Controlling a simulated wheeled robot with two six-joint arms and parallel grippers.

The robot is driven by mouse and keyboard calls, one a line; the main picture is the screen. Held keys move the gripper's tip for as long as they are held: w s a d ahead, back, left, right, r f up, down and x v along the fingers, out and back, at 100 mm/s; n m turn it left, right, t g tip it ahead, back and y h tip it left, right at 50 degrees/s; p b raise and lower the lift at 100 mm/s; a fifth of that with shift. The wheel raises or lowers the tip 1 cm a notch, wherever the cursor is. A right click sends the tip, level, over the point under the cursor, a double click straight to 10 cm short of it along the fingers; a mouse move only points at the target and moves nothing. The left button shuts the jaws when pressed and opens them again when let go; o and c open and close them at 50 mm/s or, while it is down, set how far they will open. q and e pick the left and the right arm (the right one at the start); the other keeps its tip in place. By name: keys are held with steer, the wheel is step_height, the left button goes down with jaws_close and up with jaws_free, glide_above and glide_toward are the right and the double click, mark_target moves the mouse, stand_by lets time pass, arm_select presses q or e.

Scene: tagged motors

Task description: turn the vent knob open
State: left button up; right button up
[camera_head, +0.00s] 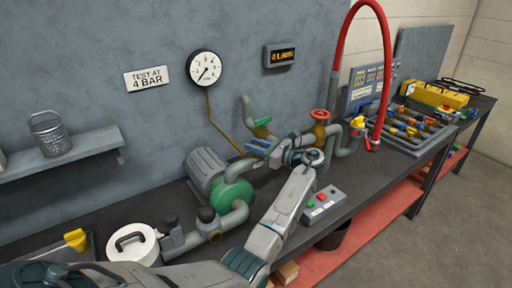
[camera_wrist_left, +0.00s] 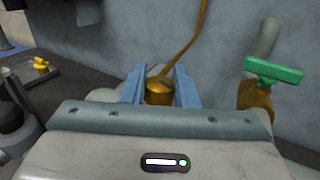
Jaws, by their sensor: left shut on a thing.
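A brass knob (camera_wrist_left: 158,96) with a dark mark on its top sits at the foot of the thin brass gauge pipe (camera_wrist_left: 190,45) in the left wrist view. My left gripper (camera_head: 258,148) reaches it over the pipework, and its blue fingers stand on both sides of the knob, shut on it. In the head view the fingers hide the knob. My right gripper is not in view.
A green-handled valve (camera_wrist_left: 273,72) stands just right of the fingers; it also shows in the head view (camera_head: 262,122). A red-topped brass valve (camera_head: 319,116), a green pump (camera_head: 232,190) and a button box (camera_head: 323,203) are close by. The pressure gauge (camera_head: 205,68) and a lit display (camera_head: 280,55) hang on the wall.

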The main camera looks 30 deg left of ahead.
arm_select(q)
steer(key=shift+f+n+g+h+b, duration=0.1)
steer(key=shift+n+g+h+b, duration=0.25)
steer(key=shift+n+g, duration=0.75)
steer(key=shift+n+g+h+b, duration=0.3)
steer(key=shift+n+g, duration=0.3)
steer(key=shift+g, duration=0.9)
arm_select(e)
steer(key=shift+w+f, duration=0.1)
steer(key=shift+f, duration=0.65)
arm_select(q)
steer(key=shift+g, duration=0.3)
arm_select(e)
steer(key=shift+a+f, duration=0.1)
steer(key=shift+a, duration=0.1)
arm_select(q)
steer(key=o, duration=1)
steer(key=shift+c, duration=0.2)
